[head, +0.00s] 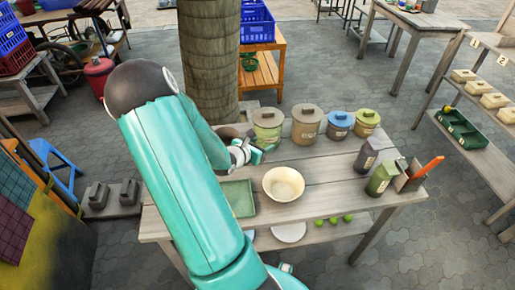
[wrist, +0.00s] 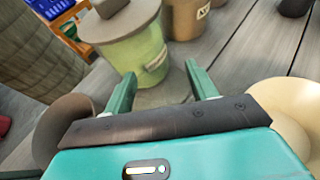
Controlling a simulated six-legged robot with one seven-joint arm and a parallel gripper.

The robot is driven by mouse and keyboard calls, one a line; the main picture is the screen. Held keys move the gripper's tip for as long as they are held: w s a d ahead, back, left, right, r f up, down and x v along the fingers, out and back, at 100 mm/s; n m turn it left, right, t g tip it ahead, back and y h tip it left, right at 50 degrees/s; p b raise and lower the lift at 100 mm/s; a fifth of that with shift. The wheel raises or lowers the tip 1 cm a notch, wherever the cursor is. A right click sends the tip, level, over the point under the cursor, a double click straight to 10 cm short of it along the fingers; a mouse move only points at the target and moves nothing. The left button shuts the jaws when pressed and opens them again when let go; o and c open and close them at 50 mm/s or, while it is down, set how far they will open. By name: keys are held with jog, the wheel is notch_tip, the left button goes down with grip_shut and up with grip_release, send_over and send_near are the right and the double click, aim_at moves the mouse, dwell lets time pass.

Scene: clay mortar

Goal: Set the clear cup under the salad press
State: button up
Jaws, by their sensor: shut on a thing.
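My gripper (head: 256,152) is over the table's back left, in front of the lidded tubs. In the wrist view its two teal fingers (wrist: 165,90) stand apart, shut on a see-through thing (wrist: 162,97) that shows only as a faint pale outline. It looks like the clear cup; its rim and base are hard to make out. A brown rounded clay vessel (wrist: 62,122) is just left of my gripper, partly hidden by it. I cannot make out a salad press for certain.
A green lidded tub (wrist: 135,50) stands close beyond the fingers. More tubs (head: 307,125) line the back edge. A cream bowl (head: 284,184) is to the right, a green tray (head: 238,197) in front. A tree trunk (head: 211,60) rises behind.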

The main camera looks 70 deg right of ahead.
jog(key=f, duration=0.3)
jog(key=shift+w+d, duration=0.1)
jog(key=shift+w, duration=0.25)
jog(key=shift+s+f, duration=0.15)
jog(key=shift+w, duration=0.2)
jog(key=shift+s+f, duration=0.1)
jog(key=shift+s, duration=0.05)
jog(key=o, duration=1)
jog(key=shift+f, duration=0.1)
jog(key=shift+a+r, duration=0.25)
jog(key=shift+r, duration=0.05)
jog(key=v, duration=1.1)
jog(key=shift+a, duration=0.25)
